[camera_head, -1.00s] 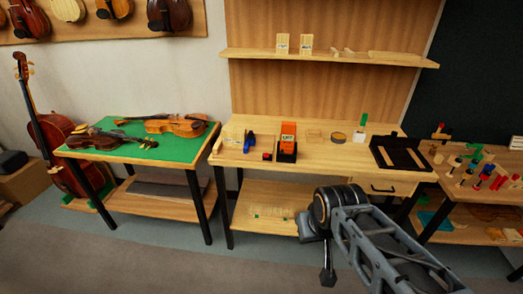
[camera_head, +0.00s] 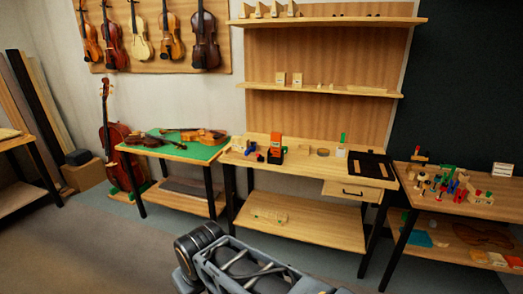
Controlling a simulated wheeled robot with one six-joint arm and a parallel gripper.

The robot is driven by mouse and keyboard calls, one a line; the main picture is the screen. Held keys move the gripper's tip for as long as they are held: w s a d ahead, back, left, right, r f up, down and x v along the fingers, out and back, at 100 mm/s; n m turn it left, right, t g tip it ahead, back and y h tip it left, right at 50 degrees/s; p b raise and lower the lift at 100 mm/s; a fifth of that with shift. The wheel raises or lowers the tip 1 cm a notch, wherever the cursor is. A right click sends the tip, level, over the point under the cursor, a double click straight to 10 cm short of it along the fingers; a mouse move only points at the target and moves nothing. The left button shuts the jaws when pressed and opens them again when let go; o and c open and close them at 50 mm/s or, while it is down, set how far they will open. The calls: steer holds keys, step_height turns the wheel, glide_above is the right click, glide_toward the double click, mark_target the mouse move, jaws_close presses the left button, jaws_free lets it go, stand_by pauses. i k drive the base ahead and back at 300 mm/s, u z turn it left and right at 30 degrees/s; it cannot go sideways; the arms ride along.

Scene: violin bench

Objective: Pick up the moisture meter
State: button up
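I cannot clearly make out which thing is the moisture meter. An orange and black device (camera_head: 276,148) stands upright on the wooden workbench (camera_head: 305,168), left of its middle, and may be it. A small blue item (camera_head: 250,149) and a small red item (camera_head: 260,157) lie to its left. They are too small to name. My arm shows at the bottom middle, well in front of the bench. My gripper is out of the picture, and nothing of mine touches the bench items.
A black tray-like item (camera_head: 370,165) lies on the bench's right. A table with a green top (camera_head: 163,153) holding violins stands left. A table with several colourful tools (camera_head: 450,188) stands right. A cello (camera_head: 117,145) leans at the wall. The floor (camera_head: 120,255) is clear at front left.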

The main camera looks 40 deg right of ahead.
mark_target(276, 149)
steer(key=i, duration=1.45)
steer(key=z, duration=0.55)
steer(key=i, duration=1.05)
steer(key=z, duration=1.55)
steer(key=i, duration=0.85)
steer(key=z, duration=0.8)
